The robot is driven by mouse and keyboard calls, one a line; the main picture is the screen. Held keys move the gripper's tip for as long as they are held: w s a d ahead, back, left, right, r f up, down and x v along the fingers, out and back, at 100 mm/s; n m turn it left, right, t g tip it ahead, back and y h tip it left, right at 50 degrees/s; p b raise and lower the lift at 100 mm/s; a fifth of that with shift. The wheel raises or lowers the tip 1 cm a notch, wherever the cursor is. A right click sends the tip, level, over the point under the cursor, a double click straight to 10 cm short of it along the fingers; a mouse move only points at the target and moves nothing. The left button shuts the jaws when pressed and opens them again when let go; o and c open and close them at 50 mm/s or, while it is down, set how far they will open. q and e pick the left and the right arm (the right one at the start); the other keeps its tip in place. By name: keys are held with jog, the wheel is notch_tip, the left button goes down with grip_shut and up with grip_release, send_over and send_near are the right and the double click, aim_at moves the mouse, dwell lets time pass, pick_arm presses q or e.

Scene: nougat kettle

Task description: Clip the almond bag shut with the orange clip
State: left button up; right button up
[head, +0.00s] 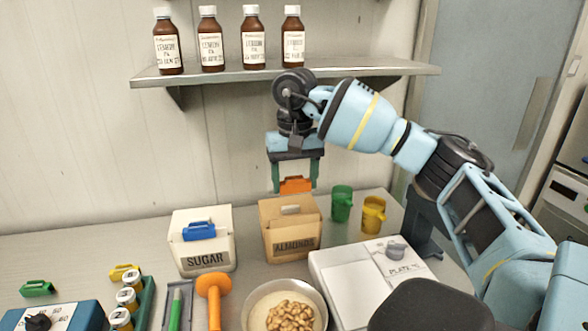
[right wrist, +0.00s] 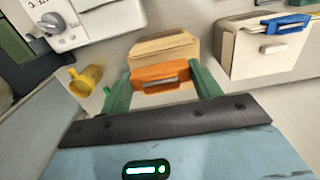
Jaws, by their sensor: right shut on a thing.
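The almond bag (head: 291,242) is a tan box-shaped bag with a dark label, standing on the counter to the right of the sugar bag. It also shows in the right wrist view (right wrist: 164,44). My right gripper (head: 296,187) is shut on the orange clip (head: 296,184) and holds it just above the top of the almond bag. In the right wrist view the clip (right wrist: 161,77) sits between the green fingers. I cannot tell whether the clip touches the bag top. My left gripper is not in view.
The white sugar bag (head: 207,255) with a blue clip (head: 199,231) stands close on the left. Green (head: 342,204) and yellow (head: 373,215) cups stand on the right. A shelf with bottles (head: 282,74) is above.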

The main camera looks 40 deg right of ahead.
jog(key=shift+w+d+r, duration=0.1)
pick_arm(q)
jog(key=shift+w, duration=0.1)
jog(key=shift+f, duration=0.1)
pick_arm(e)
jog(key=shift+f, duration=0.2)
jog(key=b, duration=0.2)
send_over(295, 217)
jog(key=shift+w+d+f, duration=0.1)
jog(key=shift+f, duration=3.5)
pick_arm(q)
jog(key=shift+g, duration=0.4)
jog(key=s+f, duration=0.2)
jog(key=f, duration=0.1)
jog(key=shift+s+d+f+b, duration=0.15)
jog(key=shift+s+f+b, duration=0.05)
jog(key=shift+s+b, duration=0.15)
pick_arm(e)
jog(key=shift+f, duration=0.25)
